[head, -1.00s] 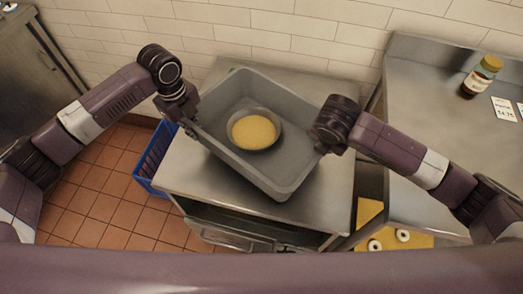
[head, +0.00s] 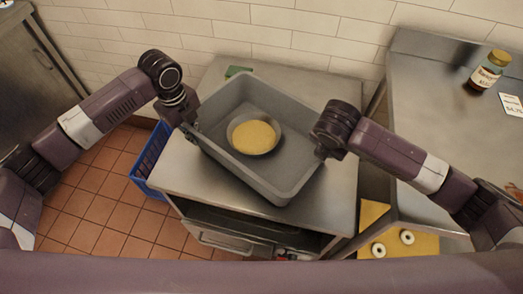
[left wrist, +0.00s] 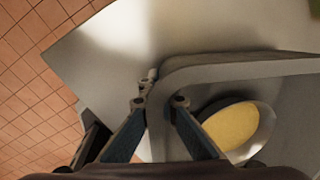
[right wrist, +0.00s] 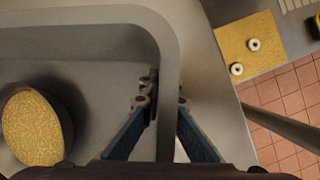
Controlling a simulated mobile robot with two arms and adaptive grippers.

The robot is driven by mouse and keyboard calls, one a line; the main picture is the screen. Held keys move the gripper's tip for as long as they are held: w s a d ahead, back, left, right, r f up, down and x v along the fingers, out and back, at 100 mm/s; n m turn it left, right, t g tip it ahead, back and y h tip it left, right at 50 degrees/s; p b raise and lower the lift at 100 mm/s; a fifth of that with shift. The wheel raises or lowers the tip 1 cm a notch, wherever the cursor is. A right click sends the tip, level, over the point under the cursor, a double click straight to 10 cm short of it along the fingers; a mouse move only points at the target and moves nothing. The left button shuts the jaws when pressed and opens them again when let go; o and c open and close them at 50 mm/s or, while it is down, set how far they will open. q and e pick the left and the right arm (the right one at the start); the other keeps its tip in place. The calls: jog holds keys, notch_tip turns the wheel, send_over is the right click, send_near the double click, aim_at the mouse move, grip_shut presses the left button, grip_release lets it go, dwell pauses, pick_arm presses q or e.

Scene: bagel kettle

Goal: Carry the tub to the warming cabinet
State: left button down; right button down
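The grey tub (head: 285,185) is above or on a steel-topped cabinet (head: 190,180); I cannot tell whether its base touches the top. A round metal bowl with yellow grainy contents (head: 254,135) sits inside the tub. My left gripper (head: 191,128) has its fingers on both sides of the tub's left rim, also seen in the left wrist view (left wrist: 160,103). My right gripper (head: 320,150) has its fingers on both sides of the right rim, also seen in the right wrist view (right wrist: 162,103). Both appear closed on the rim.
A steel counter (head: 430,100) stands on the right with a jar (head: 488,70) and a price card. A yellow board with white rings (head: 408,245) is lower right. A blue crate (head: 150,160) stands left on the tiled floor. A green item (head: 238,71) lies behind the tub.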

aim_at(187, 126)
pick_arm(q)
jog(key=shift+a+f, duration=0.15)
jog(key=shift+f, duration=0.1)
pick_arm(e)
jog(key=shift+d+f, duration=0.15)
jog(key=shift+f, duration=0.15)
pick_arm(q)
jog(key=c, duration=2.2)
grip_release()
pick_arm(e)
jog(key=c, duration=2.2)
grip_release()
pick_arm(q)
jog(key=shift+o, duration=0.2)
pick_arm(e)
jog(key=shift+o, duration=0.2)
pick_arm(q)
jog(key=r, duration=1.2)
jog(key=shift+s+a, duration=0.2)
jog(key=shift+s, duration=0.2)
pick_arm(e)
jog(key=shift+s+r, duration=0.1)
jog(key=shift+r, duration=0.05)
jog(key=v, duration=1)
jog(key=shift+r, duration=0.2)
jog(key=shift+v, duration=0.75)
jog(key=shift+s, duration=0.1)
